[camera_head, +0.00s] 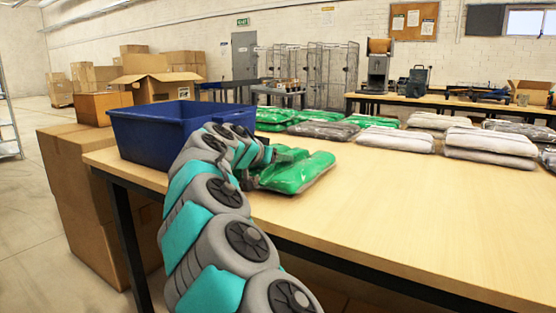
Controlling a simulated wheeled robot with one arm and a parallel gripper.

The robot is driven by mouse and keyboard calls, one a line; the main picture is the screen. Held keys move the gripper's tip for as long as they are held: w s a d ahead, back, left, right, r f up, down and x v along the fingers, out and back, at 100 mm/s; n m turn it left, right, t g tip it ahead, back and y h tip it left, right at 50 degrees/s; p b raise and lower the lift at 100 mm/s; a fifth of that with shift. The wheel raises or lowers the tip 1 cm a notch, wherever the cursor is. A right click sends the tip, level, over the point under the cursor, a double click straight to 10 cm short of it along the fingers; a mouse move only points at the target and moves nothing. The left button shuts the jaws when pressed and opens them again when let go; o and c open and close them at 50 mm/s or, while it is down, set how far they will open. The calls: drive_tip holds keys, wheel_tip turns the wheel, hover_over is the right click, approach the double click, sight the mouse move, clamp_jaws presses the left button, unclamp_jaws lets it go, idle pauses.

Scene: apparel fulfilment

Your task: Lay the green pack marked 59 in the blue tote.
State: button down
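The blue tote (150,137) stands on the left end of the table, its inside mostly out of sight. A green pack (298,172) in clear wrap lies on the table just right of the tote, near the front edge. My gripper (268,157) is at this pack's left end, partly hidden by my own arm. I cannot tell whether its fingers are open or closed on the pack. More green packs (275,116) lie in rows farther back. No number is readable on any pack, so I cannot tell which is 59.
Grey packs (325,130) and white packs (490,142) lie along the back and right of the wooden table (420,210). The front right of the tabletop is clear. Cardboard boxes (85,200) are stacked against the table's left end.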

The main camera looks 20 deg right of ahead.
drive_tip(key=shift+f, duration=0.3)
drive_tip(key=shift+f, duration=0.2)
drive_tip(key=shift+c, duration=1)
unclamp_jaws()
drive_tip(key=shift+r, duration=0.1)
